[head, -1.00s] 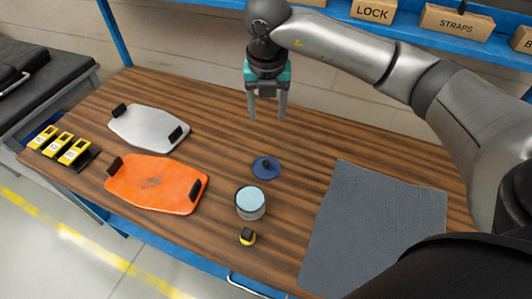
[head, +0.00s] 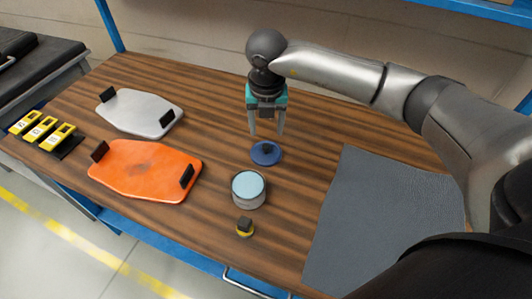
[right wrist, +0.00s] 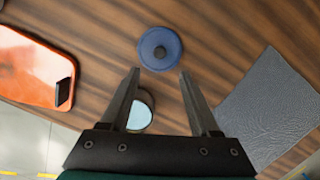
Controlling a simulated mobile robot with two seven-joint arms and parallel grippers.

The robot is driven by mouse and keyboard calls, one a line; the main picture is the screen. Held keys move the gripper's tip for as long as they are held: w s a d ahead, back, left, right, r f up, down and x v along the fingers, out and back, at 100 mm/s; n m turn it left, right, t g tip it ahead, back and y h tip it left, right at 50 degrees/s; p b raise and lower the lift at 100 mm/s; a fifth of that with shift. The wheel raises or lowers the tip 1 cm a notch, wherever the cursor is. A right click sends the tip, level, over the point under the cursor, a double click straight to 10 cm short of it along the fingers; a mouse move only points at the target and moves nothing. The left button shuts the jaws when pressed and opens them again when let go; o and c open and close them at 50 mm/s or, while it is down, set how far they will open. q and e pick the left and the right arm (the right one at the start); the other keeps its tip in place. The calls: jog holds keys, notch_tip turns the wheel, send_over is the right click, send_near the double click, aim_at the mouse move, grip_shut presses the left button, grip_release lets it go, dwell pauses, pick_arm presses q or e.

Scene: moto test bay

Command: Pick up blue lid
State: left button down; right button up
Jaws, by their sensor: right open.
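The blue lid (head: 266,154) is a round disc with a dark knob, lying flat on the wooden table. It also shows in the right wrist view (right wrist: 160,49), just beyond my fingertips. My right gripper (head: 267,133) is open and empty, pointing down above the lid. In the right wrist view its two fingers (right wrist: 159,71) are spread apart, with the lid centred between and past them. A round container with a pale blue top (head: 248,188) stands nearer the front, apart from the lid. My left gripper is not in view.
A grey mat (head: 385,220) lies to the right. An orange panel (head: 140,170) and a silver panel (head: 140,113), both with black handles, lie left. Several yellow items (head: 43,130) stand at the far left.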

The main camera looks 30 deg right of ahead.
aim_at(266, 146)
jog(key=f, duration=0.3)
jog(key=shift+w+f, duration=0.1)
jog(key=shift+w, duration=0.1)
jog(key=shift+w+d+f+b, duration=0.1)
jog(key=shift+w+f+b, duration=0.15)
jog(key=shift+f, duration=0.6)
jog(key=shift+w+d+f+b, duration=0.15)
jog(key=shift+w+f+b, duration=0.1)
jog(key=shift+f, duration=0.6)
jog(key=shift+w+d+f+b, duration=0.1)
jog(key=shift+w+f+b, duration=0.15)
jog(key=shift+f, duration=0.6)
jog(key=shift+c, duration=0.2)
grip_shut()
